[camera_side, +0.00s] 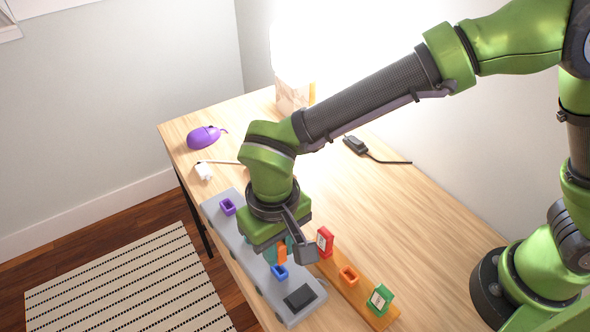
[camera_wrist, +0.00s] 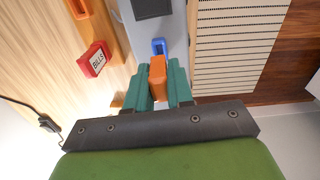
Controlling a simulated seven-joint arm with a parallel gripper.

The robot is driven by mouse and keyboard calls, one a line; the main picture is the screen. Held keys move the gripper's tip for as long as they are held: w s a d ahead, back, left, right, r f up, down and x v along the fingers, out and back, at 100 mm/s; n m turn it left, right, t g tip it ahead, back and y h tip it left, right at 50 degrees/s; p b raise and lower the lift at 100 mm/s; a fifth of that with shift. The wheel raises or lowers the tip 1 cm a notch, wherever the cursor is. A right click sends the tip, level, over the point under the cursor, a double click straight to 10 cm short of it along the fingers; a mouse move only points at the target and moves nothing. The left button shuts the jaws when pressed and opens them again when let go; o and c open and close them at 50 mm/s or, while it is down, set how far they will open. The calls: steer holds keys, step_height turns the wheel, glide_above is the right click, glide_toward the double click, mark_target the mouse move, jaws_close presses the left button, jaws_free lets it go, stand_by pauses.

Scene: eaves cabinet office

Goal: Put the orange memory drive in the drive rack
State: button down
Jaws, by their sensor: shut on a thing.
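The orange memory drive (camera_side: 282,254) is held between the teal fingers of my gripper (camera_side: 287,246). In the wrist view the drive (camera_wrist: 157,76) sits between both fingers (camera_wrist: 160,84), its far end showing beyond them. The drive is over the grey base (camera_side: 228,232), close to a blue socket (camera_side: 280,272); I cannot tell whether they touch. An orange strip (camera_side: 332,272) beside the base carries a red drive (camera_side: 324,242), an empty-looking orange socket (camera_side: 349,275) and a green drive (camera_side: 380,299). I cannot tell which of these two is the drive rack.
A purple socket (camera_side: 228,206) and a black square (camera_side: 299,298) are on the grey base. A purple mouse (camera_side: 204,137), a white plug (camera_side: 204,171) and a black adapter (camera_side: 355,145) lie farther back. The desk (camera_side: 425,225) is clear right of the orange strip.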

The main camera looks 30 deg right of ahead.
steer(key=shift+r, duration=0.15)
steer(key=s+d+r, duration=0.2)
steer(key=s+d, duration=0.5)
steer(key=d, duration=0.3)
steer(key=shift+d+r, duration=0.15)
steer(key=shift+r, duration=0.25)
steer(key=shift+s, duration=0.1)
steer(key=shift+f, duration=2.9)
steer(key=shift+f, duration=1.3)
